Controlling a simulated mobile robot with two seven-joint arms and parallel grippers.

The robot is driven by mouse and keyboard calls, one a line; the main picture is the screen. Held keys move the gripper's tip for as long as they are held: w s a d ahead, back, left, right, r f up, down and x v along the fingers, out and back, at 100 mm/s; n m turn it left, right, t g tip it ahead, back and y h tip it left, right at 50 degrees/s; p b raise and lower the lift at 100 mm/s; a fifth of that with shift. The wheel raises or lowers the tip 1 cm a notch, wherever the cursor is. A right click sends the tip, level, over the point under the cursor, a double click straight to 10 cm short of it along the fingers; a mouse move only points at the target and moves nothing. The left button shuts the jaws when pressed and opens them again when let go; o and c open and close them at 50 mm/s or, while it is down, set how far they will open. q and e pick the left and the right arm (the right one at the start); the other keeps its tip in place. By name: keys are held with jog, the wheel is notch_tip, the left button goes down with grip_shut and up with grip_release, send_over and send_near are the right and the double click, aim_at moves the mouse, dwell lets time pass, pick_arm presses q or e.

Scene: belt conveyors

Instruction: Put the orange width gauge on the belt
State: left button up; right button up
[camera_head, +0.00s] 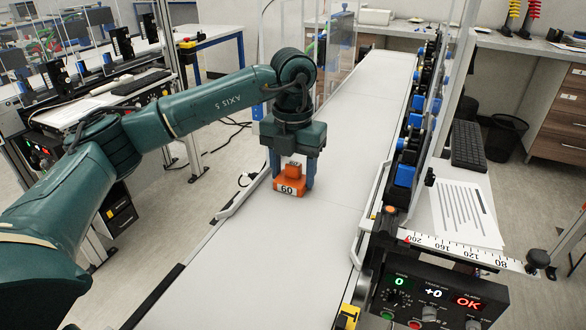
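The orange width gauge (289,187) is a small stepped block with a knob on top and a label reading 60. It is upright over the left part of the pale grey belt (340,150); I cannot tell whether its underside touches the belt. My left gripper (291,178) points straight down from above, with one blue finger on each side of the gauge. Gaps show between the fingers and the top knob, but lower down the fingers are close to the wider body, and I cannot tell whether they press on it. My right gripper is not in view.
Blue and black devices (404,176) line the belt's right side. A ruler scale (460,250) and a control panel (430,297) with an OK display stand at the lower right. A clear panel (300,40) stands at the belt's far left. The belt is bare ahead of and behind the gauge.

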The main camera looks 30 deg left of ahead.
aim_at(293, 164)
pick_arm(q)
jog(key=o, duration=0.5)
notch_tip(293, 164, up, 12)
jog(key=shift+r+p, duration=0.1)
jog(key=shift+p, duration=0.2)
dwell(0.3)
